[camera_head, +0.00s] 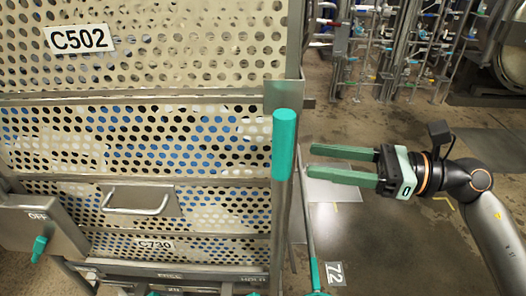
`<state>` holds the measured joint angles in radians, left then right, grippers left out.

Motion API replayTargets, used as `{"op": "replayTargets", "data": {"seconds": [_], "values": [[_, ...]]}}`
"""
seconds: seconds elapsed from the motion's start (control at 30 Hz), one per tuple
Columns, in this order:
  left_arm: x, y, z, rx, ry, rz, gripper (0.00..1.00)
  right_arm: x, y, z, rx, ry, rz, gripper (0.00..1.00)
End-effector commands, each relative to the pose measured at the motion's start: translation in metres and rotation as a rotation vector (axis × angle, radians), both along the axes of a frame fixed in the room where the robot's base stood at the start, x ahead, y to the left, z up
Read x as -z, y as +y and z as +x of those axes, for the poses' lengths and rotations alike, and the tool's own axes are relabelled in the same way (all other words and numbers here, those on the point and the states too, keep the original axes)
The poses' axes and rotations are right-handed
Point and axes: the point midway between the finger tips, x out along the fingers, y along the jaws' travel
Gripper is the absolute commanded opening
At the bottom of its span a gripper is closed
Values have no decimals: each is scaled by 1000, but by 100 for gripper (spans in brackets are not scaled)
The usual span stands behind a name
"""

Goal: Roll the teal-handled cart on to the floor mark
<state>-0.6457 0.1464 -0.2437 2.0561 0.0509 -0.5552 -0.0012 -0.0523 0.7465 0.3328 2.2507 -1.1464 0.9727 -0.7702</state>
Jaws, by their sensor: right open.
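A large cart of perforated cream panels (190,95), labelled C502, fills the left and middle of the head view. Its upright teal handle (284,145) is at its right front edge. My right gripper (311,162) is open and empty. Its green fingers point left, with their tips just right of the teal handle and apart from it in the picture. A pale patch with thin yellow lines (335,190) shows on the floor below and behind the fingers; I cannot tell whether it is the floor mark. My left gripper is not in view.
A grey box (38,222) marked OFF, with a small teal knob, stands at the lower left. A plate reading 72 (335,272) is at the bottom centre. Racks of pipes and valves (400,45) stand at the back right. Bare brown floor lies right of the cart.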

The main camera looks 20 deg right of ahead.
Motion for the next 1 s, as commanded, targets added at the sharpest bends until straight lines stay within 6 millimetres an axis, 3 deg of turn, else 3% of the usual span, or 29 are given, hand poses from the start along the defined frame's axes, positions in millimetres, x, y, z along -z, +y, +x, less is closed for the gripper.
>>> {"op": "replayTargets", "data": {"seconds": [0.6, 1.0], "values": [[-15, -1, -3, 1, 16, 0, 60, -2, 80, 42, 0, 3, 9, 53], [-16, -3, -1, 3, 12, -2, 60, 0, 91, 47, 0, 4, 5, 53]]}}
